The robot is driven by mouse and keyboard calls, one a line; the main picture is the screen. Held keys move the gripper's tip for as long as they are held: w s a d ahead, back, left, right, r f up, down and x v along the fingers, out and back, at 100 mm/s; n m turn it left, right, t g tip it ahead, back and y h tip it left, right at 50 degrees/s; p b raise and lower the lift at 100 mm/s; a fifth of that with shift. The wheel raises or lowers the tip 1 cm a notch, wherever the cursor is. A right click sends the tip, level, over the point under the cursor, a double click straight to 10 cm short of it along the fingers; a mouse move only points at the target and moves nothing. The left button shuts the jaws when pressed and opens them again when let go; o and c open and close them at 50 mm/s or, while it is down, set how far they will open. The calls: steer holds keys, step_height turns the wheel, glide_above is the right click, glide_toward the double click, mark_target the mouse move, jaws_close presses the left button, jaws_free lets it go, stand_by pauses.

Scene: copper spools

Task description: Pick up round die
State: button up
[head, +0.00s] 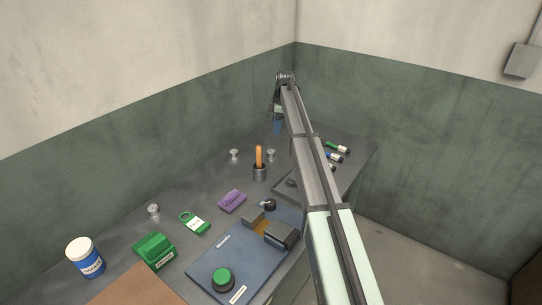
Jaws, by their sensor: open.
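I cannot tell for sure which thing is the round die. Three small silvery round pieces stand on the grey table: one at the back left (234,154), one at the back right (271,154) and one nearer the front left (153,210). A small dark round piece (269,204) sits at the back edge of the blue fixture plate. My gripper (277,128) hangs at the far end of my arm, above the back of the table and apart from these pieces. It is small and far off in the view; it is open, with nothing seen in it.
A metal cup (259,174) holds an orange-handled tool. The blue plate (205,262) bears a green button (223,279).

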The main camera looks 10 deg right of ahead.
glide_above(271, 151)
steer(key=d, duration=0.1)
step_height(271, 151, down, 9)
steer(key=shift+d+r, duration=0.1)
steer(key=shift+r, duration=0.1)
steer(key=shift+s+a+f, duration=0.1)
steer(key=shift+a+f, duration=0.05)
steer(key=shift+f, duration=0.7)
steer(key=shift+s+a+f, duration=0.1)
steer(key=shift+a+f, duration=0.1)
steer(key=shift+f, duration=0.65)
steer(key=shift+a+f, duration=0.15)
steer(key=shift+f, duration=0.7)
steer(key=shift+r, duration=0.1)
jaws_close()
